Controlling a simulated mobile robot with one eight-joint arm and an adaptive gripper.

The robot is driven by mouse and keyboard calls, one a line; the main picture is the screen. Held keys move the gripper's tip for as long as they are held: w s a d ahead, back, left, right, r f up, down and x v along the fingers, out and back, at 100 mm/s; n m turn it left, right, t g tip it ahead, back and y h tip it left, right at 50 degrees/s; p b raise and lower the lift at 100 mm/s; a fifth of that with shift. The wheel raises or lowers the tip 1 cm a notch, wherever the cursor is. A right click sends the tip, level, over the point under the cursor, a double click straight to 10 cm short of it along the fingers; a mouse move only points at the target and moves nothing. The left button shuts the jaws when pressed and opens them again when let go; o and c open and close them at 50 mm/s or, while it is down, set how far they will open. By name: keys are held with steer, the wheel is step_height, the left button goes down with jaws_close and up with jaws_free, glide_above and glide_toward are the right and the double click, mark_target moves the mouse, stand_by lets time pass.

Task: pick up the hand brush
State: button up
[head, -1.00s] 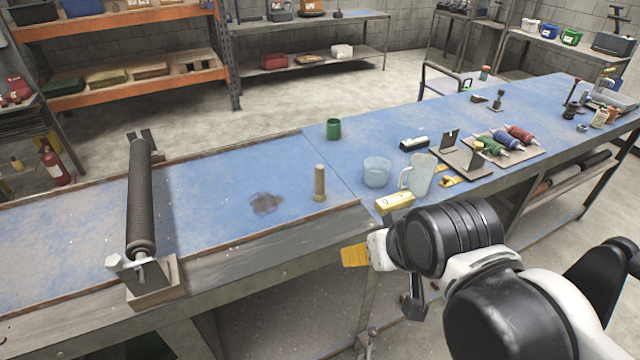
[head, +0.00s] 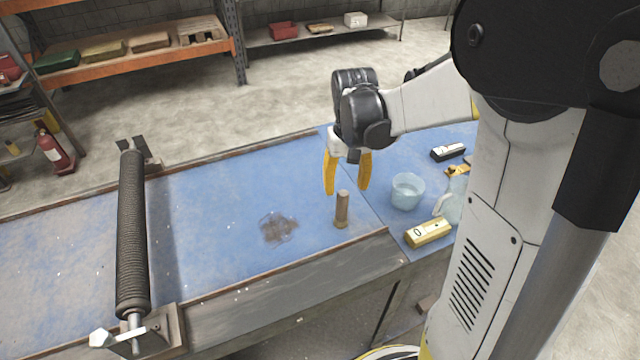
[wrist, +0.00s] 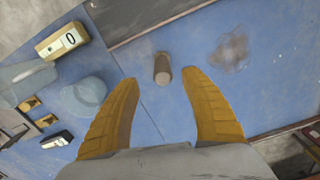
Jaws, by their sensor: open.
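The hand brush (head: 342,208) appears to be the short brown wooden cylinder standing upright on the blue bench top, near its front edge. It also shows in the wrist view (wrist: 162,70), beyond and between the fingertips. My gripper (head: 346,190) has yellow fingers pointing down. They are spread apart above and slightly behind the brush, with nothing between them. In the wrist view my gripper (wrist: 160,78) is open, and the brush stands apart from both fingers. The brush's lower end is too small to make out clearly.
A clear cup (head: 407,190) and a yellow box (head: 428,233) stand right of the brush. A jug (head: 450,203) is partly hidden by my arm. A dark stain (head: 278,228) and a black roller (head: 133,235) lie left. The bench between stain and roller is clear.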

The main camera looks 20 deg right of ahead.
mark_target(342, 210)
steer(key=f+b, duration=0.1)
steer(key=f, duration=0.3)
steer(key=shift+s+f, duration=0.15)
steer(key=shift+s, duration=0.05)
steer(key=f, duration=0.2)
steer(key=f+b, duration=0.1)
steer(key=w+f+b, duration=0.1)
steer(key=f, duration=0.1)
steer(key=shift+a+f, duration=0.15)
steer(key=shift+f, duration=0.2)
steer(key=shift+s, duration=0.1)
steer(key=shift+r, duration=0.1)
steer(key=shift+c, duration=0.6)
jaws_close()
